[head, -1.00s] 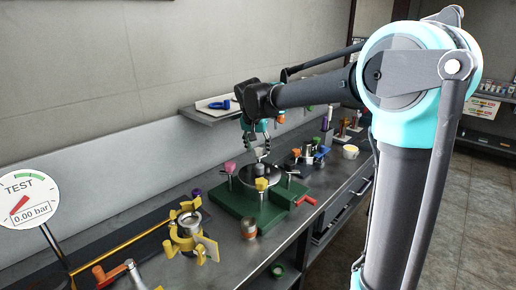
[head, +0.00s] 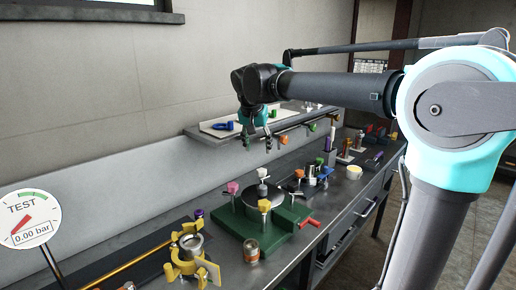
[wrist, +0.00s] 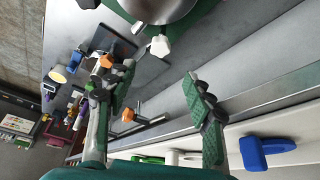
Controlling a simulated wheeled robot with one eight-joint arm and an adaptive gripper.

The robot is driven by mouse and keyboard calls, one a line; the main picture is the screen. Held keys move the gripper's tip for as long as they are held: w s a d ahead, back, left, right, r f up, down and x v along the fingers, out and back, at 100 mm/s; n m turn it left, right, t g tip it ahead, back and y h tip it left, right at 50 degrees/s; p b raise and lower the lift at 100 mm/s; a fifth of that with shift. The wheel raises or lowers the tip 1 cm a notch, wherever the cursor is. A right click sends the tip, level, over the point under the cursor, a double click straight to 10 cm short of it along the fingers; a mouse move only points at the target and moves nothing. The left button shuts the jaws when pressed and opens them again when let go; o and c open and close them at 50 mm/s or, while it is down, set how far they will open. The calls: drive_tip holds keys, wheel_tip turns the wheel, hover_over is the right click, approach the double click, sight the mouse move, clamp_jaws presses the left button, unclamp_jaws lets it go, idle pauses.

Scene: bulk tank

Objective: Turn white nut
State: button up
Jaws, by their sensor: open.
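The white nut (head: 262,173) stands at the back of the round metal lid on the green fixture (head: 238,224). In the wrist view the white nut (wrist: 160,47) shows near the top centre, at the edge of the lid. My gripper (head: 257,142) is open and empty. It hangs above the white nut, clearly apart from it, with its fingers pointing down. In the wrist view both green-padded fingers (wrist: 160,85) are spread, with nothing between them. A pink nut (head: 233,188) and a yellow nut (head: 264,206) stand on the same fixture.
A shelf (head: 197,132) with a blue item (head: 229,126) and hanging coloured tools runs along the wall behind my gripper. A red handle (head: 311,222) juts from the fixture's right.

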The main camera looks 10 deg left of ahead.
drive_tip(key=s+d+r+n+y, duration=0.1)
drive_tip(key=d+r+n+y, duration=0.15)
drive_tip(key=r+n, duration=0.2)
drive_tip(key=n, duration=0.2)
approach(262, 170)
drive_tip(key=x, duration=0.8)
drive_tip(key=shift+w+a+f, duration=0.15)
drive_tip(key=shift+f, duration=0.2)
drive_tip(key=c, duration=1.1)
